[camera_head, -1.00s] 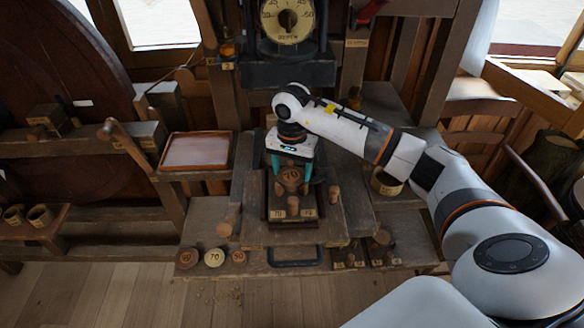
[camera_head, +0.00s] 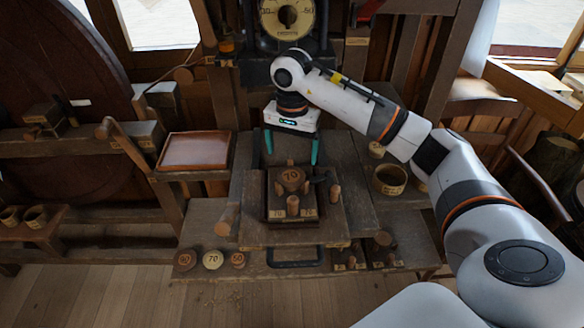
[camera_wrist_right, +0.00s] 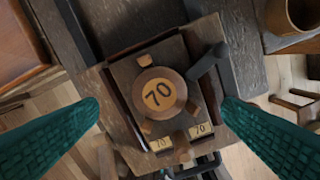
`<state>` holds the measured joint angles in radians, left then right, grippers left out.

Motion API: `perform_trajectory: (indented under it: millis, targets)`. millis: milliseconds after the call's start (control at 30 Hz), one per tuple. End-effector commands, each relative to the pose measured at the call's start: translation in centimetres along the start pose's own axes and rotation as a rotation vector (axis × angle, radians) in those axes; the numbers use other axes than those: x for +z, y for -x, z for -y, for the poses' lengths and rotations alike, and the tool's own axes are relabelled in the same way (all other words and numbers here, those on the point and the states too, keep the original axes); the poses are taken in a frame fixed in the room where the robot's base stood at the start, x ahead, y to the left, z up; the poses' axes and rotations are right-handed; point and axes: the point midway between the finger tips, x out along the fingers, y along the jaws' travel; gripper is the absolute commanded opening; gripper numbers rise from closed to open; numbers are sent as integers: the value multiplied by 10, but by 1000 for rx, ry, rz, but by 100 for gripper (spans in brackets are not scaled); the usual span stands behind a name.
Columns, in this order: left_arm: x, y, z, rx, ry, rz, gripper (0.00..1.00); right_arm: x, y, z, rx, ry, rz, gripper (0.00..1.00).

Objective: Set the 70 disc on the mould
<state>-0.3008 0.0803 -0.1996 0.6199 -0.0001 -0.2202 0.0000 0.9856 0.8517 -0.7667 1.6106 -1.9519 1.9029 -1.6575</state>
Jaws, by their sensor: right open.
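A round wooden piece marked 70 (camera_head: 291,178) sits on the square dark mould (camera_head: 278,215) at the middle of the bench. The wrist view shows its pale face and 70 upright-facing (camera_wrist_right: 159,95), among several wooden pegs, with a dark handle at its upper right. Two small tags at the mould's front appear to read 70. My right gripper (camera_head: 285,165) is open and empty above and behind the disc. In the wrist view its teal fingers (camera_wrist_right: 161,104) stand wide on either side, apart from the disc. My left gripper is not in view.
Three discs lie on the low front shelf: a dark one (camera_head: 186,260), a pale one marked 70 (camera_head: 213,260) and a brown one marked 50 (camera_head: 236,260). An empty-looking tray (camera_head: 196,150) is at left. A wooden cup (camera_head: 390,180) stands at right. A gauge hangs behind.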

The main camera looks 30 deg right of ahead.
Motion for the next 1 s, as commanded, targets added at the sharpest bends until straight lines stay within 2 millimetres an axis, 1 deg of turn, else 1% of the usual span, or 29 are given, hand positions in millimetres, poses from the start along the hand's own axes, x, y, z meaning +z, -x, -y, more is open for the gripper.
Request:
perform_trajectory:
  millis: [33, 167, 200, 300, 467, 1000]
  targets:
    - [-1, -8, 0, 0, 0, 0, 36, 1, 10, -1, 5, 1, 5, 89]
    - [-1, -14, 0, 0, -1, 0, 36, 0, 35, -1, 4, 1, 3, 89]
    - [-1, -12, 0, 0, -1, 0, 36, 0, 42, 0, 2, 0, 3, 89]
    - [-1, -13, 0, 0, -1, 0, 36, 0, 52, 0, 2, 0, 2, 89]
    - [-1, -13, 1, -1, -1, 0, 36, 0, 59, 0, 0, 1, 0, 89]
    - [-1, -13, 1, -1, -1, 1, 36, 0, 59, 0, 0, 1, 0, 89]
